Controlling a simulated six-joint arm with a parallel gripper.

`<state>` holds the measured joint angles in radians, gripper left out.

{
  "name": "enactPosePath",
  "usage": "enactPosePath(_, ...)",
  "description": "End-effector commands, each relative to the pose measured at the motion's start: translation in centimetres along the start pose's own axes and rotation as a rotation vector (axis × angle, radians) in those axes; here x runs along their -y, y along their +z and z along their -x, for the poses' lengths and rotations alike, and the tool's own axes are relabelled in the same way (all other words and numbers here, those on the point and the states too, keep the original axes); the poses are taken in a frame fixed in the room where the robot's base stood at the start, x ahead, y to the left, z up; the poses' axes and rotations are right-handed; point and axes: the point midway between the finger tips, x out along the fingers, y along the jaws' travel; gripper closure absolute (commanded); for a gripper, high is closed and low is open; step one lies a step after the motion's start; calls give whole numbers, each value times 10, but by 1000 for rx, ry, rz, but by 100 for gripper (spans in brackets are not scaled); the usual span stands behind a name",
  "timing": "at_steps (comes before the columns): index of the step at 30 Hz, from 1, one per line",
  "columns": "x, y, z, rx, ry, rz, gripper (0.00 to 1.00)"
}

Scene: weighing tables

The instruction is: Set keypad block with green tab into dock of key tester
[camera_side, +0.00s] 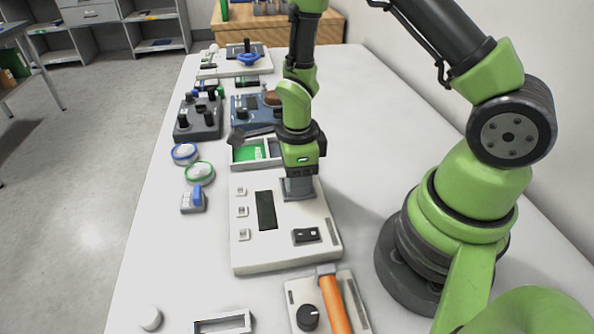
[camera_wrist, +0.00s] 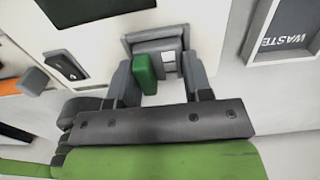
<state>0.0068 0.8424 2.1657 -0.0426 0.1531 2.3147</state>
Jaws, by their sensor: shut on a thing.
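The key tester (camera_side: 255,250) is a white panel with a dark screen, small white squares and a dark rocker switch. It also shows in the wrist view (camera_wrist: 30,30). My gripper (camera_side: 298,190) points down at the tester's far right part. In the wrist view my gripper (camera_wrist: 158,72) is shut on the grey keypad block with the green tab (camera_wrist: 145,70); white keys show beside the tab. The grey dock (camera_wrist: 150,36) rises right behind the block. The block is at the dock, but its lower part is hidden, so I cannot tell if it is fully seated.
A grey block with a blue tab (camera_side: 194,199) stands left of the tester, near green and blue ringed dishes (camera_side: 199,172). A waste tray (camera_wrist: 262,30) adjoins the tester's far side. An orange-handled tool (camera_side: 333,300) lies on a nearer device.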

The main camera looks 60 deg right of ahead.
Motion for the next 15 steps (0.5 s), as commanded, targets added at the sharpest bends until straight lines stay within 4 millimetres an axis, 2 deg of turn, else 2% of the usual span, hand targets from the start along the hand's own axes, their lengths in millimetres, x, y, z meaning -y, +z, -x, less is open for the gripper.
enactPosePath(5, 0, 0, 0, 0, 0, 0, 78)
enactPosePath(6, 0, 0, 0, 0, 0, 0, 52)
enactPosePath(9, 0, 0, 0, 0, 0, -1, 29)
enactPosePath(10, 0, 0, 0, 0, 0, -1, 24)
enactPosePath(15, 0, 0, 0, 0, 0, -1, 24)
